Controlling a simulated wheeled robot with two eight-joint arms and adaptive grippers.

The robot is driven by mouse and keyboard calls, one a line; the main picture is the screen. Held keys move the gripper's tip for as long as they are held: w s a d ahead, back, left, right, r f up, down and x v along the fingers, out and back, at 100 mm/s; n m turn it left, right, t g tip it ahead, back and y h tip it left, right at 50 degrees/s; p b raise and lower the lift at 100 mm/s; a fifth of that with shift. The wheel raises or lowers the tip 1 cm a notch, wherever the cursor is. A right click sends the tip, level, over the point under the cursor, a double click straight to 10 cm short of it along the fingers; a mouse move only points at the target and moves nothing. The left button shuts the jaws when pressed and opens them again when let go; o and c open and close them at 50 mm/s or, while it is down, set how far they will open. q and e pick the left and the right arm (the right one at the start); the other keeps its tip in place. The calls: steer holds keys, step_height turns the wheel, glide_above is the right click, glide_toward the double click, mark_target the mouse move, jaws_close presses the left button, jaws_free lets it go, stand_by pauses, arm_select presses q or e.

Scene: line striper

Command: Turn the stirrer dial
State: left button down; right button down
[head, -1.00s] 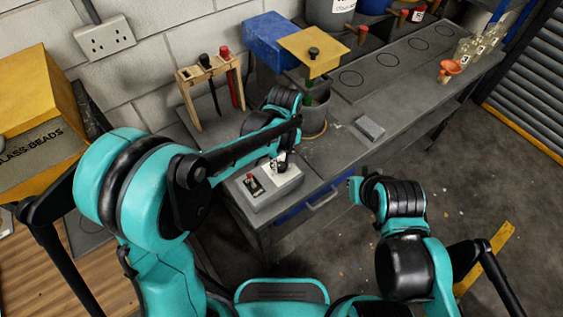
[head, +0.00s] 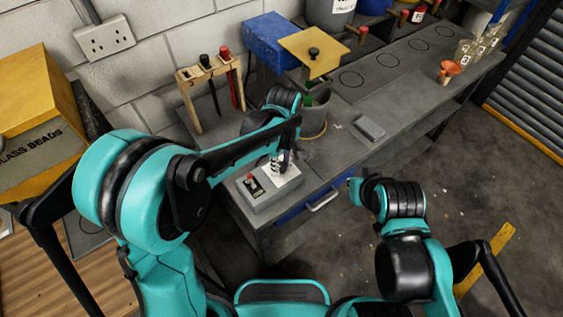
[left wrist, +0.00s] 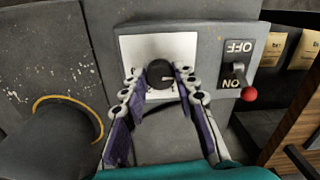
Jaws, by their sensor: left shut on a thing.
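The stirrer dial (left wrist: 160,73) is a round black knob with a light pointer mark, on a white plate (left wrist: 130,48) on the grey control box (head: 262,204). My left gripper (left wrist: 160,76) is shut on the dial, with one purple-and-white finger on each side of it. In the head view my left gripper (head: 284,164) reaches down over the white plate, and the arm and fingers hide the dial. My right arm (head: 400,200) is at the right, away from the bench; its gripper does not show.
A red-knobbed ON/OFF switch (left wrist: 240,82) sits beside the plate. A tool rack (head: 210,72) and blue box (head: 272,40) are at the back. A grey block (head: 370,128) lies right on the bench.

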mark_target(282, 165)
arm_select(q)
steer(key=c, duration=1.2)
jaws_free()
step_height(282, 165, up, 12)
steer(key=shift+w+d, duration=0.1)
steer(key=shift+d, duration=0.05)
steer(key=s+a+m+t+b, duration=0.1)
steer(key=a, duration=0.2)
steer(key=s+a+f+m+t+b, duration=0.1)
steer(key=s+a, duration=0.1)
steer(key=a, duration=0.1)
steer(key=s+a+m+t+b, duration=0.1)
steer(key=s+a, duration=0.1)
steer(key=a, duration=0.1)
steer(key=shift+s+a+f+m+h, duration=0.15)
steer(key=shift+a+m+h, duration=0.1)
steer(key=shift+m+h, duration=0.15)
steer(key=s+a+f+m+t+b, duration=0.1)
steer(key=s+a+f, duration=0.1)
steer(key=s+a+f+m+t, duration=0.2)
steer(key=s+a, duration=0.1)
steer(key=s+a+f+m+t+b, duration=0.1)
steer(key=s+a+f+m, duration=0.1)
steer(key=a, duration=0.1)
steer(key=shift+s+a+f+y+b, duration=0.15)
steer(key=shift+y+b, duration=0.15)
steer(key=shift+b, duration=0.05)
